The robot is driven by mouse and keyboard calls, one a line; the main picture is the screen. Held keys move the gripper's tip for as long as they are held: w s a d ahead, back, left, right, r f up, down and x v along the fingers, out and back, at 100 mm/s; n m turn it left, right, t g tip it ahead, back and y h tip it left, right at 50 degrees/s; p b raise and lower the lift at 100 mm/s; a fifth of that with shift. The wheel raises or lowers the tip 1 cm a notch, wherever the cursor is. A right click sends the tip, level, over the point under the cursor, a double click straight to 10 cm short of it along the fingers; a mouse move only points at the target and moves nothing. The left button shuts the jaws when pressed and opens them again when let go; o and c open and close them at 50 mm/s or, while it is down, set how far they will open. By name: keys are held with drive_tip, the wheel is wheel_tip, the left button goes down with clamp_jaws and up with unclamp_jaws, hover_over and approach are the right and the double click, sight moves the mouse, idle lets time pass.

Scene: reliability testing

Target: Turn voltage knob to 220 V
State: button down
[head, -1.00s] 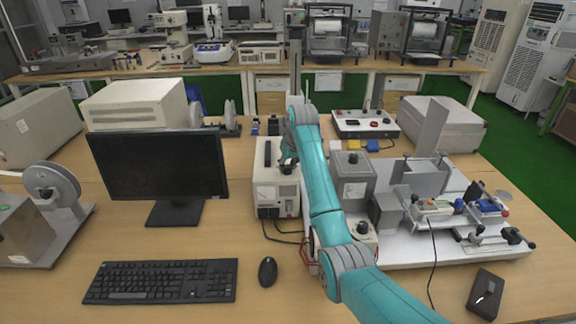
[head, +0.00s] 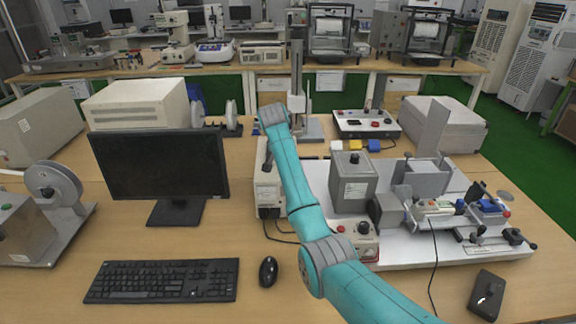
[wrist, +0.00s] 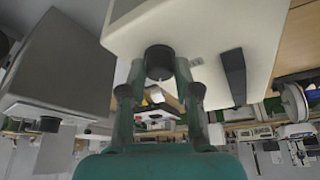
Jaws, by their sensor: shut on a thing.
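The black voltage knob (wrist: 159,62) sticks out from the beige box in the wrist view. My gripper (wrist: 161,72) has one green finger on each side of it and is shut on it. The knob's markings cannot be read. The beige box (head: 267,194) stands on the table between the monitor and the grey block in the head view. It also shows at the top of the wrist view (wrist: 215,28). In the head view my teal arm covers part of the box and hides the gripper and knob.
A black handle (wrist: 233,76) is beside the knob on the box. A grey block (head: 352,180) stands close to the right of my arm. The monitor (head: 160,165) is to the left, with a mouse (head: 268,270) in front. Bare tabletop lies around the keyboard (head: 162,281).

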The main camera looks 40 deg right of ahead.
drive_tip(key=shift+w+m+g, duration=0.1)
drive_tip(key=shift+m+g, duration=0.4)
drive_tip(key=shift+m, duration=1)
drive_tip(key=c, duration=0.8)
unclamp_jaws()
drive_tip(key=shift+c, duration=0.2)
drive_tip(key=shift+h, duration=0.3)
drive_tip(key=v, duration=0.6)
drive_tip(key=shift+a+r, duration=0.1)
drive_tip(key=shift+r, duration=0.15)
drive_tip(key=shift+a+r, duration=0.2)
drive_tip(key=shift+r, duration=0.25)
